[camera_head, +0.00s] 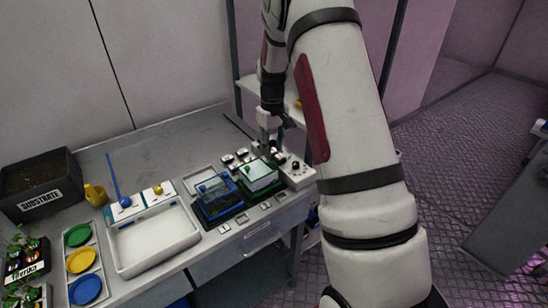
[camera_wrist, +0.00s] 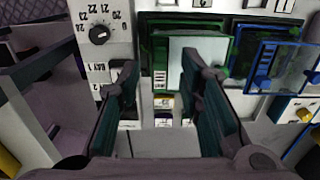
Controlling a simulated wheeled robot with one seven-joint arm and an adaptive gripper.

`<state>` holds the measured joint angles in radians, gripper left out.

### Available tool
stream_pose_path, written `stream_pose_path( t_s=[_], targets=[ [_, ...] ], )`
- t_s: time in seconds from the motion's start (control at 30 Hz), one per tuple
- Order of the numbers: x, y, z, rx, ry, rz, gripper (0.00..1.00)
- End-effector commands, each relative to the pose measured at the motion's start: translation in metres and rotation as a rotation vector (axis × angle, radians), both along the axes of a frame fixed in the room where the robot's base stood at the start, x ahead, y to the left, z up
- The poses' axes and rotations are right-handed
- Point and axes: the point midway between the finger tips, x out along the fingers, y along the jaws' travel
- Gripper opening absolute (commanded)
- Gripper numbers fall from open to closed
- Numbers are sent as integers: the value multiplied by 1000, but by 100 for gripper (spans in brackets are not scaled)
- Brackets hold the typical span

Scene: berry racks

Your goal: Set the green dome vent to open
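The green dome (camera_head: 260,174), a small green-edged box with a pale top, stands on the bench at the right of the blue dome (camera_head: 217,192). In the wrist view the green dome (camera_wrist: 158,52) lies just beyond my fingertips, and its pale panel (camera_wrist: 196,50) is partly covered by the right finger. I cannot tell which part is its vent or how it is set. My gripper (camera_head: 268,148) points down behind the green dome. In the wrist view my gripper (camera_wrist: 160,66) has its fingers well apart, with nothing held between them.
A white dial box (camera_head: 297,172) with a black knob (camera_wrist: 99,35) stands right of the green dome. Small switches (camera_wrist: 163,102) show between my fingers. A white tray (camera_head: 150,243), coloured discs (camera_head: 81,260) and a substrate box (camera_head: 40,182) are at the left. A shelf post rises behind.

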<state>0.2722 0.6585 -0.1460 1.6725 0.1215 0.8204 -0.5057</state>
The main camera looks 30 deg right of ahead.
Motion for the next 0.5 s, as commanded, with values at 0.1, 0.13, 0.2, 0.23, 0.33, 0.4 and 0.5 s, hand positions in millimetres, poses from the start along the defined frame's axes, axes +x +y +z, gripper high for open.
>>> stream_pose_path(
  t_s=[0.1,0.13,0.2,0.23,0.33,0.4,0.5],
  targets=[
    [-2,0,-21,1,2,1,33],
    [-1,0,-25,1,2,1,33],
    [-1,0,-33,1,1,0,33],
    [0,0,-36,1,0,0,33],
    [0,0,-43,1,1,0,33],
    [0,0,-46,0,0,0,33],
    [0,0,-47,0,-1,0,33]
  ],
)
